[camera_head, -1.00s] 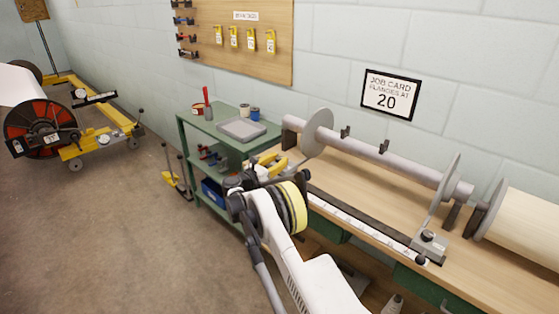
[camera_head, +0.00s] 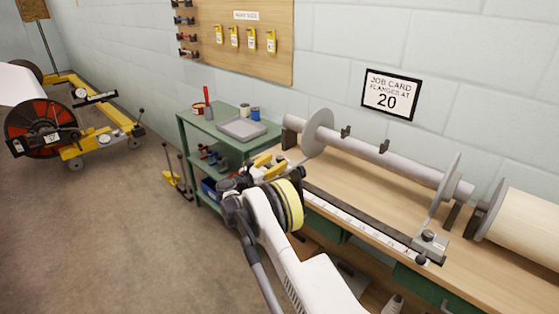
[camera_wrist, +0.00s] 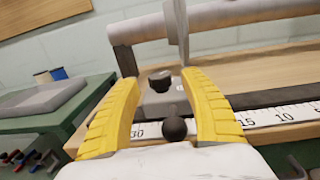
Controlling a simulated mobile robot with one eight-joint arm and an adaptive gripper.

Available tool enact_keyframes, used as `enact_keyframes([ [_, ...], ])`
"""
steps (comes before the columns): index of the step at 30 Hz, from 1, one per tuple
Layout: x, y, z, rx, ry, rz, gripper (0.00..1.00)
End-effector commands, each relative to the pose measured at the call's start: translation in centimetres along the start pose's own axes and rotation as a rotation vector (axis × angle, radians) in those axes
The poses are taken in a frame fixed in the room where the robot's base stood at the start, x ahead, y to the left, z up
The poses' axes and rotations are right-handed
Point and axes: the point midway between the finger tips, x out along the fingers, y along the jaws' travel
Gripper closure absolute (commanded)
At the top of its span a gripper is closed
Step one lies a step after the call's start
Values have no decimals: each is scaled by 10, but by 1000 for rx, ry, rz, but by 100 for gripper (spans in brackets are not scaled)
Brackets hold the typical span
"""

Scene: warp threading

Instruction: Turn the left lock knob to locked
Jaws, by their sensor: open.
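My gripper (camera_wrist: 158,82) is open, its two yellow fingers spread on either side of the left flange's grey block (camera_wrist: 150,103). A dark lock knob (camera_wrist: 160,80) stands on top of this block, between the fingertips in the wrist view. A black ball handle (camera_wrist: 174,128) sits in front of it, nearer the palm. I cannot tell whether the fingers touch the knob, or which way it is turned. In the head view my gripper (camera_head: 268,168) is at the bench's left end, hiding the left block. The left flange (camera_head: 318,132) stands upright on the grey beam (camera_head: 365,150).
The right flange (camera_head: 447,190) has a similar block with a knob (camera_head: 429,234). A white ruler (camera_head: 355,220) runs along the bench front. A green cart (camera_head: 187,150) with a grey tray (camera_head: 241,129) stands to the left. The job card (camera_head: 389,94) reads 20.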

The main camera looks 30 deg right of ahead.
Motion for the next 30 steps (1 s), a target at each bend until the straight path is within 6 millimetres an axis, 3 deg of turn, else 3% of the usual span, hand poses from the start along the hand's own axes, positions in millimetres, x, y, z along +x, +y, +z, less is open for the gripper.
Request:
enact_keyframes([
  [6, -52, 1, 0, 0, 0, 3, 48],
  [12, -85, 1, 0, 0, 0, 3, 48],
  [17, -95, 0, 0, 0, 0, 0, 48],
  [26, -95, 0, 1, 0, -1, 2, 48],
  [28, -92, 5, 9, -7, -14, 24, 48],
  [30, -85, 18, 30, -29, -52, 85, 48],
])
